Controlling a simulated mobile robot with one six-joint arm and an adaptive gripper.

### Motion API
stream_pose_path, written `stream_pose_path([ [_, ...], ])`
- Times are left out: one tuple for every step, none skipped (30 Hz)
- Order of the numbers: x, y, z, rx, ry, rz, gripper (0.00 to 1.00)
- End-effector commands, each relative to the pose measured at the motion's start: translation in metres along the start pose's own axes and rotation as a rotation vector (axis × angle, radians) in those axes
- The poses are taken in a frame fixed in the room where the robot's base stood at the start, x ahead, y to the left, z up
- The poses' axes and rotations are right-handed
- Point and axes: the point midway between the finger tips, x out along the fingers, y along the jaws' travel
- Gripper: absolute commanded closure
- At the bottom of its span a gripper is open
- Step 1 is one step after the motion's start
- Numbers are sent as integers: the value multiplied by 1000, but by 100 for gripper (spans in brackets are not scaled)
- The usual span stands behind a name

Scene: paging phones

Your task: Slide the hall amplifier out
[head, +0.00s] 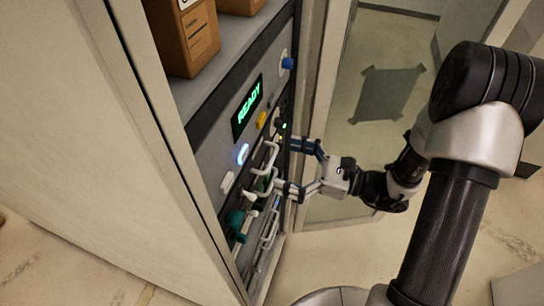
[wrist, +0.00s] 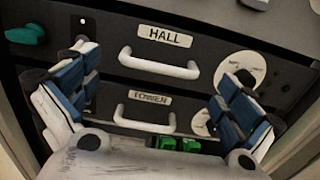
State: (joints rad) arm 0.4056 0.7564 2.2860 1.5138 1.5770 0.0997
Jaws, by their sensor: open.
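The hall amplifier is a dark drawer-like unit with a white HALL label (wrist: 171,37) in the wrist view. Its white bar handle (wrist: 158,68) runs across the front below the label. A round white dial plate (wrist: 241,68) with a dark knob is at its right. The unit sits in the rack; I cannot tell whether it stands out at all. My gripper (head: 288,167) is at the rack front in the head view. In the wrist view its blue-padded fingers (wrist: 155,98) are spread wide, one on each side, with the handle beyond them and nothing held.
Below is a similar unit with its own white handle (wrist: 145,118) and a label that seems to read TOWER. Green blocks (wrist: 178,144) sit lower. A green READY display (head: 247,108) is higher on the rack, under cardboard boxes (head: 186,38). A cabinet side wall (head: 85,140) stands at left.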

Motion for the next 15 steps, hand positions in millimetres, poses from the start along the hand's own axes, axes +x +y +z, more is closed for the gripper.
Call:
stream_pose_path([
  [10,2,0,1,1,5,0],
  [14,1,0,0,1,5,0],
  [19,1,0,0,1,4,0],
  [22,1,0,0,1,4,0],
  [26,1,0,0,1,3,0],
  [29,0,0,-1,1,2,0],
  [31,0,0,-1,1,2,0],
  [32,0,0,-1,1,2,0],
  [34,0,0,-1,1,1,0],
  [35,0,0,-1,1,0,0],
  [36,0,0,-1,1,0,0],
  [36,0,0,-1,1,0,0],
  [36,0,0,-1,1,-1,0],
  [36,0,0,-1,1,-1,0],
  [36,0,0,-1,1,-1,0],
])
